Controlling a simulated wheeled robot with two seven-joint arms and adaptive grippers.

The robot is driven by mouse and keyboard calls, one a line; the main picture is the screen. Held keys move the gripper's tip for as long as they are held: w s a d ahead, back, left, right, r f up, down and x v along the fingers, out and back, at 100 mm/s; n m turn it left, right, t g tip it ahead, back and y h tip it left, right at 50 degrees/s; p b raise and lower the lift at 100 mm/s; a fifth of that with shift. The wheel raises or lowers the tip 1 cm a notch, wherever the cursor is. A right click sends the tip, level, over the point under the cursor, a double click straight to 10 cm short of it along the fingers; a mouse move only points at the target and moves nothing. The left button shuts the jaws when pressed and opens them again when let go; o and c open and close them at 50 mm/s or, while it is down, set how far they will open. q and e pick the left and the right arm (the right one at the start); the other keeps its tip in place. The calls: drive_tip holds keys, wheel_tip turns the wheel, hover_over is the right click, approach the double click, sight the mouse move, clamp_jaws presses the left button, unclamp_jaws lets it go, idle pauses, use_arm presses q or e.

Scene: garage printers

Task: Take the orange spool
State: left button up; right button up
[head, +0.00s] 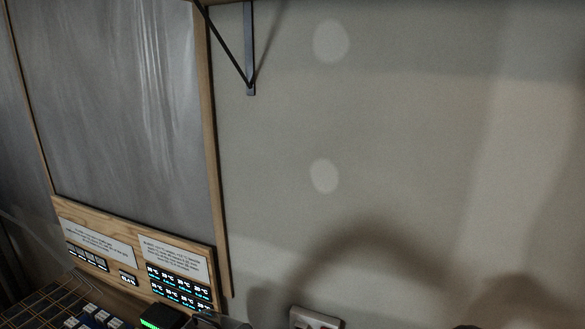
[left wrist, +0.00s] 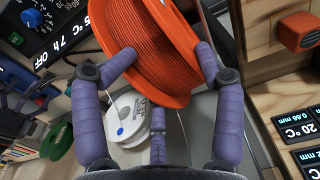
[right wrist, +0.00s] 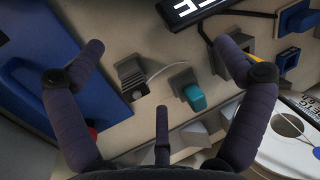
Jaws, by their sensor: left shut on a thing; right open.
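The orange spool (left wrist: 150,45), wound with orange filament, is in the upper middle of the left wrist view. My left gripper (left wrist: 165,60) is shut on it, with purple fingers at its left and right sides and a third finger below. The spool is tilted, and its top is cut off by the picture edge. My right gripper (right wrist: 172,70) is open and empty in the right wrist view, in front of a panel with small fittings. Neither the spool nor either gripper shows in the head view.
A white spool (left wrist: 127,118) lies below the orange one. A teal block (right wrist: 194,97), a blue block (right wrist: 297,17) and a white spool rim (right wrist: 290,145) are near my right gripper.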

use_arm(q)
drive_tip(key=shift+r+p, duration=0.9)
drive_tip(key=shift+r, duration=0.7)
